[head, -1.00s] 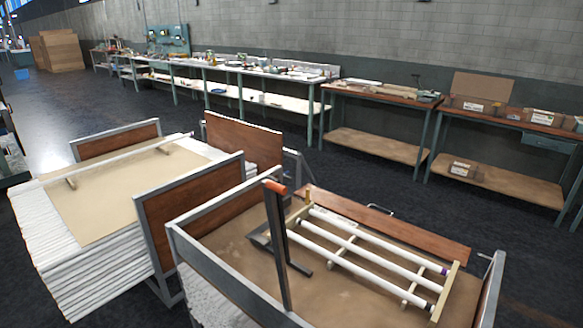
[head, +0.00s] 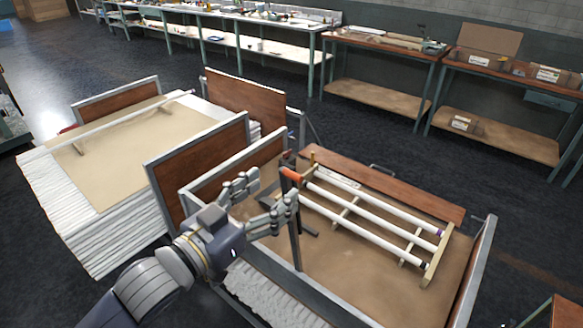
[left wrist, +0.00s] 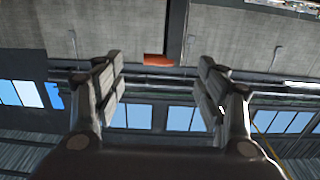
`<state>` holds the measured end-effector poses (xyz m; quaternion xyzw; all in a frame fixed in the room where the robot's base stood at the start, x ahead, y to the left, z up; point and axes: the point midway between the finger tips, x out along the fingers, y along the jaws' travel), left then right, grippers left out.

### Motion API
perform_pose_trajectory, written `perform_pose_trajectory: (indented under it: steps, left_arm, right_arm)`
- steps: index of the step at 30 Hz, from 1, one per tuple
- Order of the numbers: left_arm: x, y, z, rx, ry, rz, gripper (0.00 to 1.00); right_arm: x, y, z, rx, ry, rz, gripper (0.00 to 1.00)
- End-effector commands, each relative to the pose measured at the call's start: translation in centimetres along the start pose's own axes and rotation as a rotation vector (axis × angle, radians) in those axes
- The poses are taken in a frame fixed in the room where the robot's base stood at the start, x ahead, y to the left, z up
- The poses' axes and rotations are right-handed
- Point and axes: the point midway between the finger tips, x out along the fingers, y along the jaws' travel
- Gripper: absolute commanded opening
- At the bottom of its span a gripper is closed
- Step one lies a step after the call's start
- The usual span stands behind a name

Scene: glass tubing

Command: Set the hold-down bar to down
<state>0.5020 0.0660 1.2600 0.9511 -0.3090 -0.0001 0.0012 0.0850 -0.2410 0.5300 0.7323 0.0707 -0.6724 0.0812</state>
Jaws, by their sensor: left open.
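The hold-down bar (head: 295,235) is a dark upright bar with an orange grip (head: 292,174) at its top. It stands raised at the left end of a rack of white glass tubes (head: 365,215) in the near crate. My left gripper (head: 272,190) is open, just left of the orange grip, with its fingers pointing toward it. In the left wrist view the orange grip (left wrist: 158,60) shows ahead between the open fingers (left wrist: 162,78), with no contact visible. My right gripper is not in view.
The near crate has a grey metal frame (head: 485,262) and a wooden back board (head: 385,185). A second crate with a wooden end panel (head: 205,165) and a stack of white sheets (head: 110,225) stands at left. Workbenches (head: 380,42) line the wall.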

Motion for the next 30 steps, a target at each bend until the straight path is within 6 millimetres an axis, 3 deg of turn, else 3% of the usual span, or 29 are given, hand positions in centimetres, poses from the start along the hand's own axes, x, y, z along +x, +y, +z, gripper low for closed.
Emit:
perform_pose_trajectory:
  steps: [3,9,15,23,26,30]
  left_arm:
    - [2.5,0.1,-0.5,-0.002,0.001,0.001,0.66]
    - [5.5,0.0,-0.3,-0.001,0.000,0.000,0.66]
    - [6.7,0.0,-0.1,0.001,0.000,0.000,0.66]
    - [6.9,0.0,0.0,0.001,0.000,0.000,0.66]
    - [6.8,0.0,0.0,0.001,0.000,0.000,0.48]
    - [6.8,0.1,0.0,0.000,0.000,0.002,0.16]
  right_arm:
    - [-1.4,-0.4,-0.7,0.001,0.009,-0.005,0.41]
    - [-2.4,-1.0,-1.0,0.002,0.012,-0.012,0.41]
    - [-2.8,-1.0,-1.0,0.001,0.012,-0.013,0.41]
    - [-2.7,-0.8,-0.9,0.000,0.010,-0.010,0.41]
    - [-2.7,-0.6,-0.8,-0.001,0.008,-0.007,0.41]
    - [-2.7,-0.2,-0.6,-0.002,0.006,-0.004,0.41]
